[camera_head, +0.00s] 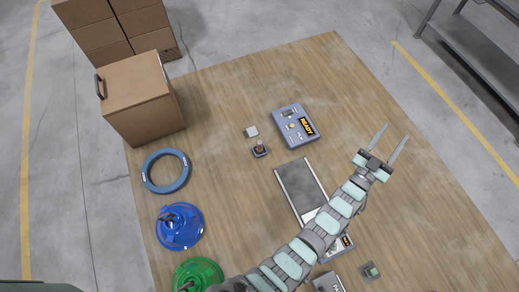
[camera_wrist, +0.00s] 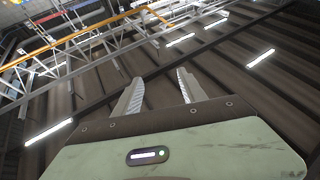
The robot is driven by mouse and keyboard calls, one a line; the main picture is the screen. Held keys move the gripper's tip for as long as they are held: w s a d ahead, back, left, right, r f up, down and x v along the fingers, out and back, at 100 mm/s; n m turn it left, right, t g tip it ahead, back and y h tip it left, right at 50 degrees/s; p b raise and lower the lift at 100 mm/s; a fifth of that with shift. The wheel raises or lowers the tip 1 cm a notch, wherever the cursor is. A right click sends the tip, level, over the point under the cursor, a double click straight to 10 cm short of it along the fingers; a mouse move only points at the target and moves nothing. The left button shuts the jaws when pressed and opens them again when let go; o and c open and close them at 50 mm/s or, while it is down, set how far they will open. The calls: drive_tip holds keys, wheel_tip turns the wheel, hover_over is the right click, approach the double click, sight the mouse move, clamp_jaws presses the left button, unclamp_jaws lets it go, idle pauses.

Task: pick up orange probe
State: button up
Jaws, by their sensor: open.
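My gripper (camera_head: 397,131) is open and empty, its two long fingers spread apart over the right part of the wooden table (camera_head: 340,80). In the wrist view the open gripper (camera_wrist: 160,76) points up at the ceiling, with nothing between the fingers. A small dark block with a brownish-orange top (camera_head: 260,147) stands near the table's middle, left of my gripper and well apart from it. It may be the orange probe, but it is too small to be sure. The wrist view shows none of the table's objects.
A grey-blue READY box (camera_head: 293,126) and a dark flat plate (camera_head: 300,185) lie near the middle. A blue ring (camera_head: 166,171), blue hood (camera_head: 180,227) and green hood (camera_head: 198,275) line the left side. A cardboard box (camera_head: 142,100) stands at the back left. My arm covers the front middle.

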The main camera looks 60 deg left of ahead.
drive_tip(key=w+a+f+g+h+b, duration=0.1)
drive_tip(key=w+a+f+g+b, duration=0.2)
drive_tip(key=a+f, duration=0.35)
drive_tip(key=w+a+f+g+h+b, duration=0.1)
drive_tip(key=w+a+f+g, duration=0.2)
drive_tip(key=w+a+f, duration=0.35)
drive_tip(key=s+a+f+g+h+b, duration=0.25)
drive_tip(key=a+f+g+b, duration=0.2)
drive_tip(key=a+f, duration=0.45)
drive_tip(key=m+g+h+b, duration=0.1)
drive_tip(key=g+h+b, duration=0.5)
drive_tip(key=g, duration=0.4)
hover_over(260, 142)
drive_tip(key=b, duration=0.1)
drive_tip(key=shift+y, duration=0.45)
drive_tip(key=f, duration=0.5)
drive_tip(key=shift+w, duration=0.2)
drive_tip(key=shift+s+d+f, duration=0.1)
drive_tip(key=shift+s+f, duration=0.15)
drive_tip(key=shift+s, duration=0.05)
wheel_tip(260, 142, down, 5)
drive_tip(key=shift+r+b, duration=0.1)
drive_tip(key=shift+b, duration=0.45)
drive_tip(key=shift+f+b, duration=1.4)
drive_tip(key=shift+f, duration=1.25)
drive_tip(key=shift+a, duration=0.2)
